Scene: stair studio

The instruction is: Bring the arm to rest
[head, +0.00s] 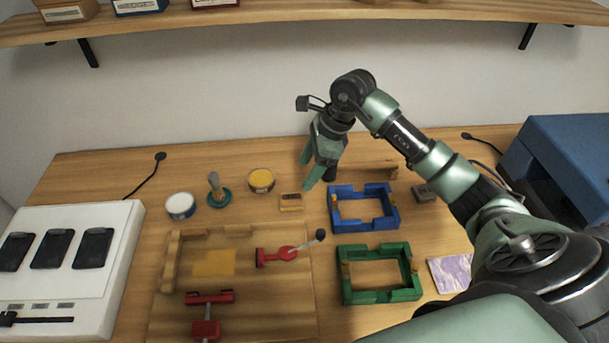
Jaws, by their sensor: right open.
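My right arm reaches in from the right over the wooden bench. My right gripper (310,172) has green fingers that point down and are apart, with nothing seen between them. It hangs above the back of the bench, close to a small wooden block with a dark top (291,201) and left of the blue frame (363,209). Whether the fingertips touch the bench I cannot tell. My left gripper is not in the picture.
A green frame (379,293) lies in front of the blue one. A wooden jig board (290,318) with a red clamp (276,256) is left of it. A white panel box (120,262) stands left, a blue box (562,150) right. A shelf (285,17) runs above.

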